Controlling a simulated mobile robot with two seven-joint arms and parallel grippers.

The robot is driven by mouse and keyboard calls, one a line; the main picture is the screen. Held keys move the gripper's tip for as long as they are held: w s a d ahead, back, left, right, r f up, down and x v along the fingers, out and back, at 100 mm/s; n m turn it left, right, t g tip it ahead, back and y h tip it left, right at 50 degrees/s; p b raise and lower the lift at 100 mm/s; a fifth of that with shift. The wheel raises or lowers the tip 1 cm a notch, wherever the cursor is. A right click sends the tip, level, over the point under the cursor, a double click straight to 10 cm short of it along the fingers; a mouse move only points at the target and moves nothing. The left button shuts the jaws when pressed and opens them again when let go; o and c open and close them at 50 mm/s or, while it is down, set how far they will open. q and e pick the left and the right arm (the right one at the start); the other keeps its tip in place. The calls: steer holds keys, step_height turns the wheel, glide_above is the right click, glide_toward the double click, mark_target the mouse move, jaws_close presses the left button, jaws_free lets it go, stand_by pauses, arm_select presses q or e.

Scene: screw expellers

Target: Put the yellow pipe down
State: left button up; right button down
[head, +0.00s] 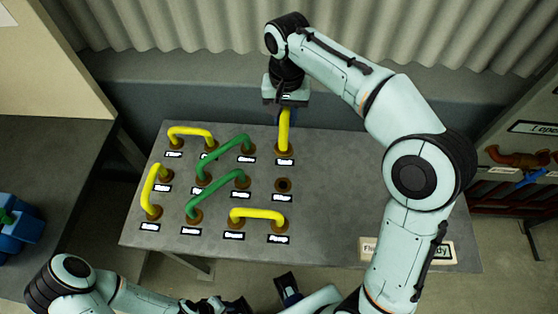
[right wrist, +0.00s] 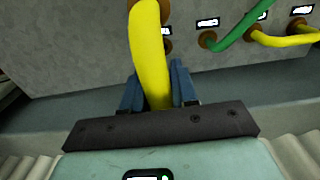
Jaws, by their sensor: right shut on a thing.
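My right gripper (head: 287,104) is shut on a yellow pipe (head: 284,130) above the back edge of the grey board. In the right wrist view the yellow pipe (right wrist: 149,55) runs from between the blue fingers (right wrist: 157,92) out over the board. In the head view its lower end overlaps the back right brown socket (head: 284,149); I cannot tell whether it is seated. An empty brown socket (head: 283,185) shows in front of it. My left gripper (head: 265,297) is partly in view at the bottom edge; its jaw opening is unclear.
The grey board (head: 340,190) holds other yellow pipes (head: 192,130) and green pipes (head: 222,148) on labelled sockets. Its right part is clear except for a sign (head: 380,250) near the front. A corrugated wall (head: 190,25) stands behind. A blue object (head: 18,222) is at the left.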

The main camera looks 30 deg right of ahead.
arm_select(q)
steer(key=shift+s+f+b, duration=0.3)
steer(key=shift+f+b, duration=0.45)
steer(key=shift+f, duration=0.1)
steer(key=shift+s+f+b, duration=0.3)
steer(key=shift+f+b, duration=0.4)
steer(key=shift+f, duration=0.1)
arm_select(e)
steer(key=shift+s+f, duration=0.1)
steer(key=shift+f, duration=9.15)
steer(key=shift+f, duration=0.2)
steer(key=c, duration=0.9)
jaws_free()
arm_select(q)
steer(key=shift+f, duration=0.1)
arm_select(e)
steer(key=shift+r, duration=0.55)
arm_select(q)
steer(key=shift+w+r+p, duration=0.25)
steer(key=shift+r+p, duration=0.65)
steer(key=shift+r, duration=0.15)
arm_select(e)
step_height(320, 180, up, 11)
steer(key=shift+r, duration=0.2)
